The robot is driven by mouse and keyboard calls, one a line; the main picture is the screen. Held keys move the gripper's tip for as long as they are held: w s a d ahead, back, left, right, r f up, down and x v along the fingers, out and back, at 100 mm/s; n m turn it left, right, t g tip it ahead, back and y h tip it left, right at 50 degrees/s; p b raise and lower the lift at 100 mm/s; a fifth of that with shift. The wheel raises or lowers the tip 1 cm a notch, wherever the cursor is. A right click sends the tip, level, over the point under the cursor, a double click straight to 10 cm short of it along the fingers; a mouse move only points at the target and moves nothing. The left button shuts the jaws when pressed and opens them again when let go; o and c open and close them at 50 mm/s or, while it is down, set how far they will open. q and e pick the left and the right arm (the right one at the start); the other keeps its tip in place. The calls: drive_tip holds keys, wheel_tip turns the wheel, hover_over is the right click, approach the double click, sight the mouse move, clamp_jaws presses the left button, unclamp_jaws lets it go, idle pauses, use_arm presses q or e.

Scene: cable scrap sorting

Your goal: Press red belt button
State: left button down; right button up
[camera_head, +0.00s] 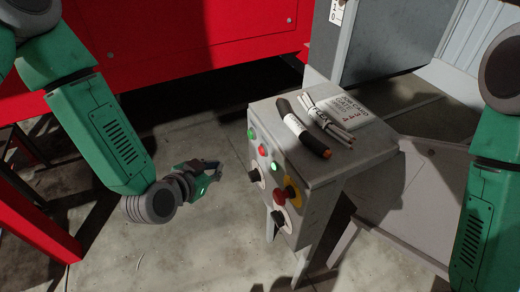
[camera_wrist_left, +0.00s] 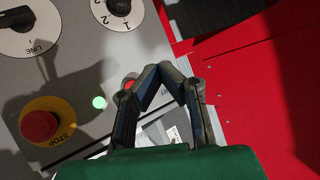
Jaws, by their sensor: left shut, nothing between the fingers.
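A small red button (camera_head: 262,150) sits between two green buttons on the front of the grey control box (camera_head: 335,205). In the left wrist view the small red button (camera_wrist_left: 129,82) shows beside a finger, which partly hides it. A larger red stop button (camera_wrist_left: 40,126) on a yellow ring is lower left there; in the head view a red mushroom button (camera_head: 280,197) shows on the box. My left gripper (camera_head: 213,166) is shut and empty, left of the box and apart from it; its fingertips (camera_wrist_left: 163,70) meet in the wrist view. My right gripper is out of view.
A lit green button (camera_wrist_left: 99,103) is close to the red one. Black rotary knobs (camera_head: 254,175) are on the same panel. A dark marker-like tube (camera_head: 303,127), pale cable pieces (camera_head: 327,117) and a printed card (camera_head: 352,108) lie on top. A red machine (camera_head: 180,40) stands behind.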

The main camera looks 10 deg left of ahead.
sight(262, 151)
use_arm(q)
drive_tip(key=w+d, duration=0.5)
drive_tip(key=d, duration=0.2)
drive_tip(key=shift+d+b, duration=0.2)
drive_tip(key=shift+b, duration=0.2)
idle(1.5)
drive_tip(key=shift+w+d, duration=0.15)
drive_tip(key=shift+d, duration=0.2)
drive_tip(key=shift+w+d, duration=0.25)
drive_tip(key=shift+d, duration=0.1)
idle(0.7)
idle(0.3)
drive_tip(key=shift+s+a+p, duration=0.4)
drive_tip(key=shift+s+a, duration=0.1)
drive_tip(key=shift+a, duration=0.2)
